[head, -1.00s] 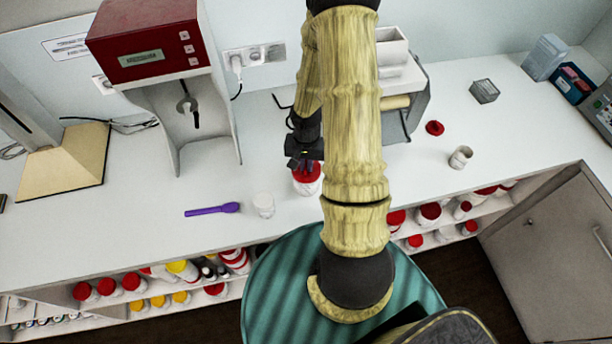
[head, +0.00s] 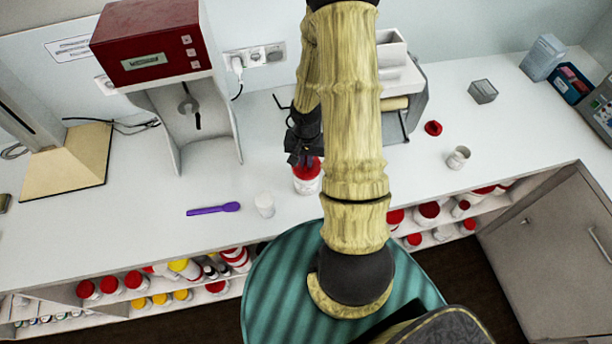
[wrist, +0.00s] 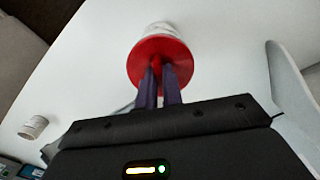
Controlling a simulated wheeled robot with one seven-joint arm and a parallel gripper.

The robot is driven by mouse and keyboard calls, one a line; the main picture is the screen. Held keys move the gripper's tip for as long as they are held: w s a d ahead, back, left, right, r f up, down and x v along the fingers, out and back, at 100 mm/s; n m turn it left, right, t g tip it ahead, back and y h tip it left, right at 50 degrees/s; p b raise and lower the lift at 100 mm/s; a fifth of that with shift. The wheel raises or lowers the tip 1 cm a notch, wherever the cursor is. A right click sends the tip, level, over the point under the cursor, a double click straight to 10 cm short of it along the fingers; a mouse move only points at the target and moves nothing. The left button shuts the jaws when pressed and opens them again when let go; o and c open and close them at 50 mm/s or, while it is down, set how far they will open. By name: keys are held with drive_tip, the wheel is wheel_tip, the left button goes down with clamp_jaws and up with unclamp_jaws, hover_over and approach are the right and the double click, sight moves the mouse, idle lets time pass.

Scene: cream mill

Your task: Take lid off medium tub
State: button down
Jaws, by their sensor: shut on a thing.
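The tub (head: 306,186) is white and stands upright on the counter, just left of my arm in the head view. Its red lid (head: 312,170) is at its top. In the wrist view the round red lid (wrist: 147,70) fills the space beyond my fingers, with part of the white tub (wrist: 158,28) showing behind it. My gripper (wrist: 157,72) is shut on the raised middle of the lid. In the head view my gripper (head: 304,160) sits right above the tub and partly hides the lid. I cannot tell whether a gap separates lid and tub.
A loose red lid (head: 433,128) and an open white tub (head: 458,158) are to the right. A red-topped machine (head: 150,45) stands at the back left. Counter is clear at front left.

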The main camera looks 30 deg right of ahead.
sight(306, 161)
drive_tip(key=shift+r+p, duration=1.35)
drive_tip(key=shift+r, duration=0.2)
